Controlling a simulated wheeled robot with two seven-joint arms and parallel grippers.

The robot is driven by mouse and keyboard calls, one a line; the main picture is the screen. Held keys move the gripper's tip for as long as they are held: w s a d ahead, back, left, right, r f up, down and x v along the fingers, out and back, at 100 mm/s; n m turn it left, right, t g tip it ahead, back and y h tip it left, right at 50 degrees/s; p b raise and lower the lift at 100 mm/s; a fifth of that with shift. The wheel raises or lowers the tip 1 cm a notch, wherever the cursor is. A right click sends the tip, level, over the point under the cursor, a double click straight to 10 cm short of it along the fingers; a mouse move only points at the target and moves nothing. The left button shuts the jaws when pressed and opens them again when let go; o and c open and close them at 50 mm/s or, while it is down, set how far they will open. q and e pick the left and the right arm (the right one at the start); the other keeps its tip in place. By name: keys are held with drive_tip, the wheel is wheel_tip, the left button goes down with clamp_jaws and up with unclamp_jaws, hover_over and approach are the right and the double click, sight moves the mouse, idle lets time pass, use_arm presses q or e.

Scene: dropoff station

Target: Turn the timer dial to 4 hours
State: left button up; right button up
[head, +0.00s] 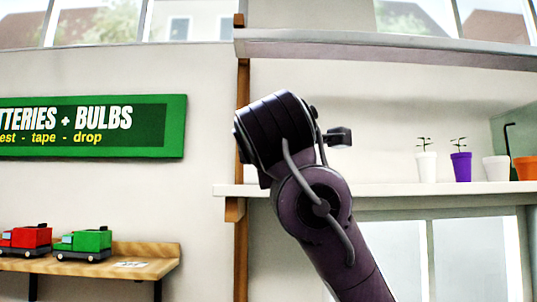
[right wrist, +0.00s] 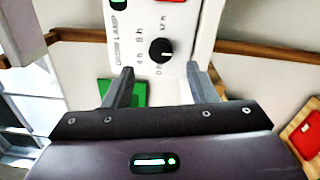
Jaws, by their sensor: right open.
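The timer dial (right wrist: 161,50) is a round black knob on a white panel (right wrist: 120,60) marked "GROW LAMP" in the right wrist view. Printed labels stand around it, among them what look like "4h" and "8h". I cannot clearly tell which label its pointer faces. My right gripper (right wrist: 160,70) is open, with one finger on each side of the dial's near edge. A gap shows between each finger and the knob; I cannot tell the depth. In the head view, my right arm hides the panel and dial. My left gripper is not in view.
The head view shows a white shelf (head: 400,188) with potted plants (head: 461,166) at the right, and another shelf (head: 390,50) above. A wooden ledge (head: 150,268) at lower left bears a red toy truck (head: 26,240) and a green one (head: 84,243). A green sign (head: 174,140) hangs above.

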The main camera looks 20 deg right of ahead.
drive_tip(key=p+x, duration=0.2)
drive_tip(key=x, duration=0.3)
drive_tip(key=shift+w, duration=0.2)
drive_tip(key=c, duration=1)
